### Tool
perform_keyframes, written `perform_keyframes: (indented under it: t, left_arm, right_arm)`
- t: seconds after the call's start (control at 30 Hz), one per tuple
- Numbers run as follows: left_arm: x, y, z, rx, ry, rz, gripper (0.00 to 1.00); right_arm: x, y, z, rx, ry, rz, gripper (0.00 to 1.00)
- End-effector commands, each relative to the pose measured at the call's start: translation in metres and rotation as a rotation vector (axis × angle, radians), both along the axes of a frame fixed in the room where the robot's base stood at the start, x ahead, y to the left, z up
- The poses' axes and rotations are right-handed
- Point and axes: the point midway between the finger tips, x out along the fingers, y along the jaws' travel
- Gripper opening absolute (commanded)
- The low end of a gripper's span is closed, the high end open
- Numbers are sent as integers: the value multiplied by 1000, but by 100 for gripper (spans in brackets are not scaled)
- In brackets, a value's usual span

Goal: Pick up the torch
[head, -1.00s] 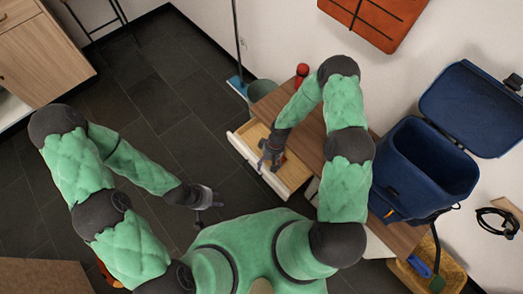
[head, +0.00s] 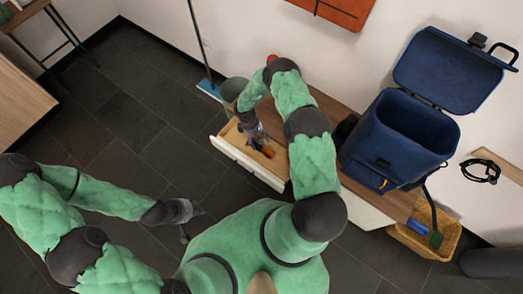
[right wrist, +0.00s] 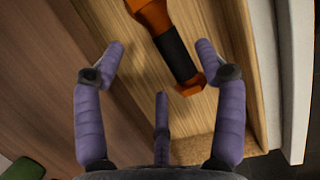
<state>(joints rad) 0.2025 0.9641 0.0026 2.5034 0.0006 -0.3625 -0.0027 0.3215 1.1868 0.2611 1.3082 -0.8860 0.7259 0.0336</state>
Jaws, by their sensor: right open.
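The torch (right wrist: 172,50), orange with a black grip, lies in the open wooden drawer (right wrist: 225,90). In the head view only a small orange part of it (head: 267,152) shows beside my right gripper (head: 260,147). In the right wrist view my right gripper (right wrist: 160,65) is open, with purple fingers spread on either side of the torch's line. The torch's upper end runs out of the frame, and no finger is seen closed on it. My left gripper (head: 194,222) is empty, its fingers apart, over the dark floor left of the drawer.
The drawer's white front (head: 245,163) juts out from the wooden table (head: 345,112). A yellow basket (head: 440,245) sits at lower right. Floor at left is clear.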

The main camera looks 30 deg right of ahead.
Motion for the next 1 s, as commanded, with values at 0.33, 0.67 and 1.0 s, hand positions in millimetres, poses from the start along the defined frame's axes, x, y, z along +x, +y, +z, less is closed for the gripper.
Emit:
perform_keyframes:
  t: [0.33,0.67,1.0]
  left_arm:
    - [0,0,-20,0,-1,0,40]
    - [0,0,-28,0,-1,0,40]
    - [0,0,-28,0,-1,0,40]
  right_arm:
    - [-7,-1,-32,0,0,1,71]
    - [-13,-5,-52,0,-2,0,71]
    - [-13,-4,-52,1,-2,0,6]
